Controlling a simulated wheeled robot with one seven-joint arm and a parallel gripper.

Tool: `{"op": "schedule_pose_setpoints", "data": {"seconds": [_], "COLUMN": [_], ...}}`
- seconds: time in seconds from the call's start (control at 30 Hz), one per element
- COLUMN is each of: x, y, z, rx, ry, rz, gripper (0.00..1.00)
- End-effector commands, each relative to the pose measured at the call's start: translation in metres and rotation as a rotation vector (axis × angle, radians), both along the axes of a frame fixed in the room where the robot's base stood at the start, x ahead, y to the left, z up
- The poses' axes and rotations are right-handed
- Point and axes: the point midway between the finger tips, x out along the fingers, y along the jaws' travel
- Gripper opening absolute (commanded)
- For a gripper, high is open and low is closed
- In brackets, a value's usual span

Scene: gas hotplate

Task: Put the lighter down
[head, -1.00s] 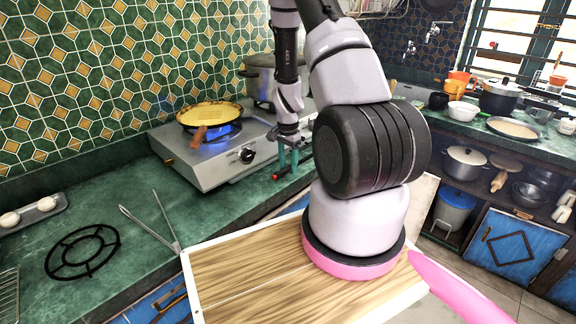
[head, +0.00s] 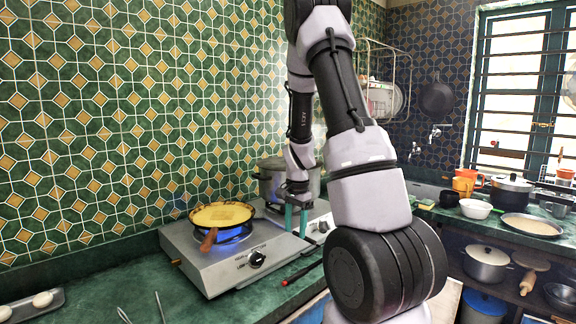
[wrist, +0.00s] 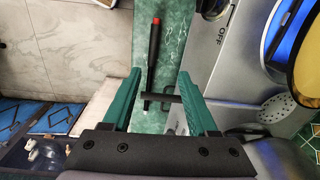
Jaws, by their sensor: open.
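The lighter (head: 303,272) is a thin black stick with a red end. It lies on the green counter along the front right of the stove, its red end toward the near edge. My gripper (head: 296,232) is open, with green fingers pointing down, above the lighter and apart from it. In the wrist view, the lighter (wrist: 153,60) runs lengthwise on the counter, its red end farthest from my gripper (wrist: 162,90). Its other end shows in the gap between the open fingers. A short dark crossbar also shows there.
The gas stove (head: 225,265) stands close beside the lighter, with a lit burner under a yellow-filled pan (head: 221,215). A covered pot (head: 286,180) stands behind my gripper. The counter edge is near the lighter. Tongs tips (head: 124,315) show at the lower left.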

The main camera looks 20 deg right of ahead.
Motion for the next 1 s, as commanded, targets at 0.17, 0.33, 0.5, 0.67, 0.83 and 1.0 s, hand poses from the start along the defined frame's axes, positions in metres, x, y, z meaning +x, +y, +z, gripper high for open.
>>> {"op": "schedule_pose_setpoints", "data": {"seconds": [0.17, 0.33, 0.5, 0.67, 0.83, 1.0], "x": [-0.013, -0.046, -0.092, -0.141, -0.180, -0.195], "y": [0.032, 0.060, 0.085, 0.103, 0.115, 0.119], "z": [0.091, 0.167, 0.229, 0.268, 0.288, 0.294], "rx": [0.034, 0.039, 0.012, -0.038, -0.090, -0.115], "ry": [-0.140, -0.271, -0.399, -0.508, -0.583, -0.611], "rz": [0.147, 0.306, 0.470, 0.614, 0.719, 0.763], "gripper": [0.59, 0.59, 0.59, 0.59, 0.59, 0.59]}}
